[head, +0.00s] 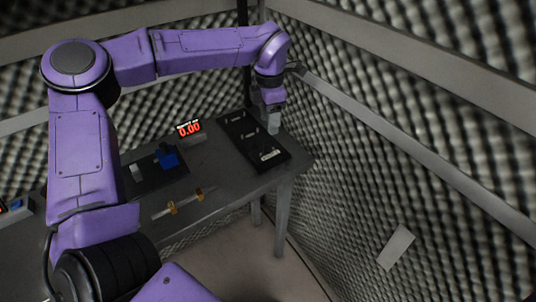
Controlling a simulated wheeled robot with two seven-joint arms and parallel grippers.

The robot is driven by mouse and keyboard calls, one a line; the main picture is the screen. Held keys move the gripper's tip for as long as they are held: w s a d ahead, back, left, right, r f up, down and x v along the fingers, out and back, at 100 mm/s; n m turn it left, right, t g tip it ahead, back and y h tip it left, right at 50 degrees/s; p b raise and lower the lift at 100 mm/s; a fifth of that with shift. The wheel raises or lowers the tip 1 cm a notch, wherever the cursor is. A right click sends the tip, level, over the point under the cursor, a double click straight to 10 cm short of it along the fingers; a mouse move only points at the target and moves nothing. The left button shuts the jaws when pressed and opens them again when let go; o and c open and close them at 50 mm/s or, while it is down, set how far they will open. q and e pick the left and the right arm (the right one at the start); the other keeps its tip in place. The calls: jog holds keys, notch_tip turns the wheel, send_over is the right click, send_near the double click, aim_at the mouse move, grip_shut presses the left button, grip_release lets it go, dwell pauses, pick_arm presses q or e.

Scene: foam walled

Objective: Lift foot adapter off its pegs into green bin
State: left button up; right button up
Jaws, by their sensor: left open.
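My left gripper (272,122) points down at the far right of the table, beside the back right edge of a black board (271,142). It is open, and nothing shows between its fingers. The board carries several small grey pieces, among them a pale piece (270,155) near its front end. I cannot tell which of these, if any, is the foot adapter, and the pegs are too small to make out. No green bin shows in the head view. My right gripper is out of view.
The grey table (222,187) has a red digital display (189,129), a blue item (167,157) on a dark panel (150,177), and a yellow-collared rod (178,204) near the front edge. Foam walls (350,165) stand close behind and to the right. My left arm hides part of the table's left side.

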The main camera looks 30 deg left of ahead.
aim_at(267, 143)
pick_arm(q)
jog(key=f, duration=0.2)
jog(key=f+p, duration=0.1)
jog(key=f, duration=0.4)
jog(key=shift+s+a+f+p, duration=0.15)
jog(key=shift+a+f+p, duration=0.1)
jog(key=shift+f+p, duration=0.15)
grip_shut()
